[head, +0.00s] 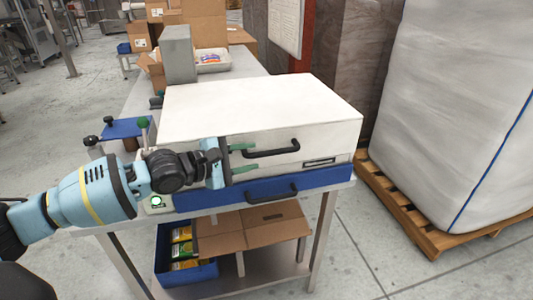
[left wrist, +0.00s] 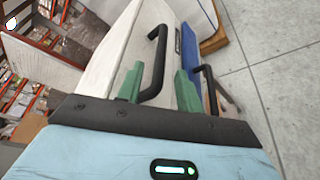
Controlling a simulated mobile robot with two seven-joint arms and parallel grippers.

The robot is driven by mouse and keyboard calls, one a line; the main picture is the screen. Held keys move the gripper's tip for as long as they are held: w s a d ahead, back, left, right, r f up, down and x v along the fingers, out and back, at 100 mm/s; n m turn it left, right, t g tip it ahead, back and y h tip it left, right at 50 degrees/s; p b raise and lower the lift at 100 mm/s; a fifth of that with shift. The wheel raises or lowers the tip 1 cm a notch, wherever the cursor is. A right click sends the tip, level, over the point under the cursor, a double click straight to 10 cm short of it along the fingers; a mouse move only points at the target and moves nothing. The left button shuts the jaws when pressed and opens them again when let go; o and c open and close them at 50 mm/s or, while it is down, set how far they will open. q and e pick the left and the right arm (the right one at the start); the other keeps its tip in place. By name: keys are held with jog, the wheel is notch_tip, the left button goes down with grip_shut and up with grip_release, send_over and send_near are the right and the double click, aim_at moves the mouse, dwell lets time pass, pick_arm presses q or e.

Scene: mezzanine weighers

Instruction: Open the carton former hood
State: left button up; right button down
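The carton former is a white box-like unit on a table, and its white hood (head: 260,103) lies flat and closed. A black bar handle (head: 273,152) is on the hood's front face; it also shows in the left wrist view (left wrist: 157,65). My left gripper (head: 246,158) is open in front of the hood, at the left end of this handle. In the left wrist view its green fingers (left wrist: 158,88) stand on either side of the handle, with gaps visible. Contact cannot be told. My right gripper is not in view.
A blue front panel (head: 225,196) with a second black handle (head: 272,192) sits just below the hood. A cardboard box (head: 250,228) and blue bin (head: 205,272) are on the shelf beneath. A large white sack (head: 450,110) on a pallet stands right. Cartons (head: 205,22) stand behind.

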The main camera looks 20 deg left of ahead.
aim_at(259, 155)
pick_arm(q)
jog(key=x, duration=0.5)
jog(key=shift+w+d, duration=0.2)
jog(key=shift+w, duration=0.15)
grip_shut()
